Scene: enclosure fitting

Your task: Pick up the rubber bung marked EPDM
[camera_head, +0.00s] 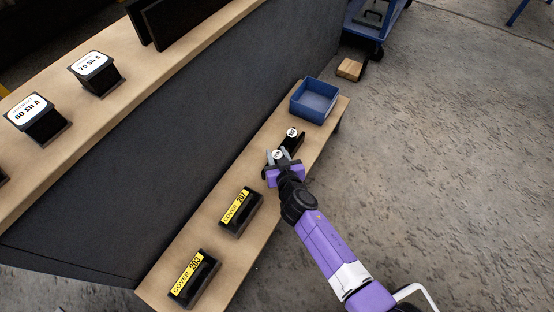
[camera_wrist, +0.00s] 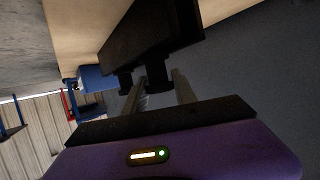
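Two small dark bungs with round white tops stand in a black holder on the low wooden bench. The farther bung (camera_head: 292,132) is clear of my gripper. The nearer bung (camera_head: 277,154) shows its white top between my fingers. The marks on both tops are too small to read, so I cannot tell which is EPDM. My gripper (camera_head: 277,157) is at the near end of the holder (camera_head: 293,143). In the wrist view my gripper (camera_wrist: 158,82) has its fingers apart, with a dark bung (camera_wrist: 157,76) between the tips and narrow gaps beside it. The black holder (camera_wrist: 150,35) lies beyond.
A blue bin (camera_head: 315,100) stands at the bench's far end. Two black covers with yellow labels, one (camera_head: 238,208) and another (camera_head: 190,277), lie nearer on the bench (camera_head: 225,248). A dark panel (camera_head: 170,150) rises along the left. Concrete floor is open at right.

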